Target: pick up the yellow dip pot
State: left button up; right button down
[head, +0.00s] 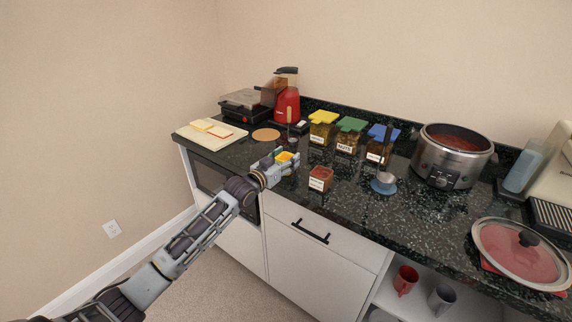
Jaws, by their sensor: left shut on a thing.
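The yellow dip pot (284,157) is small with a yellow top, near the front edge of the dark counter. My left gripper (285,163) is shut on it, with fingers around its sides that hide part of it. I cannot tell whether the pot touches the counter. My right gripper is not in view.
A red-brown dip pot (320,178) stands just right of my left gripper. Behind are jars with yellow (323,117), green and blue lids. A ladle rests on a blue holder (384,187). A slow cooker (452,157) stands right; a cream board (211,134) lies left.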

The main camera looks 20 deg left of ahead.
aim_at(286, 156)
pick_arm(q)
jog(key=shift+r, duration=0.15)
